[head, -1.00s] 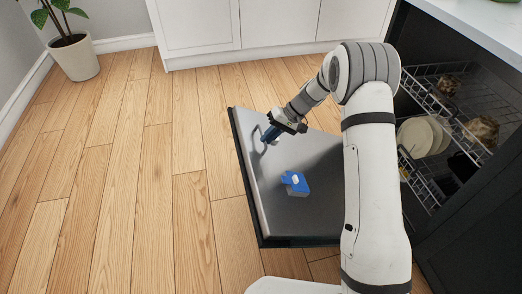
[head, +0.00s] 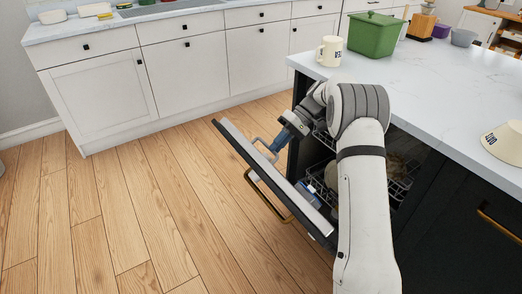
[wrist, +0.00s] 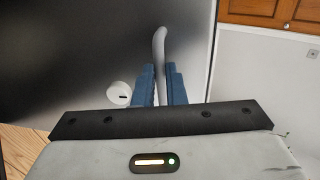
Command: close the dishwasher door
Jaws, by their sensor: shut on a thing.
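The dishwasher door (head: 240,147) stands tilted partway up in the head view, its dark inner face toward the open tub. A brass handle (head: 262,193) is on its outer side. My gripper (head: 273,150) is at the inner side of the door, near its upper left part. Its blue fingers (wrist: 161,80) are shut on a grey curved bar (wrist: 160,42) in the wrist view. A blue item (head: 307,192) is on the inner face, partly hidden by the door edge.
Wire racks with dishes (head: 398,168) show in the tub behind my arm. The countertop (head: 430,85) above holds a mug (head: 329,51), a green pot (head: 375,34) and a bowl (head: 505,142). White cabinets (head: 100,90) stand at the back. The wooden floor (head: 130,210) at left is clear.

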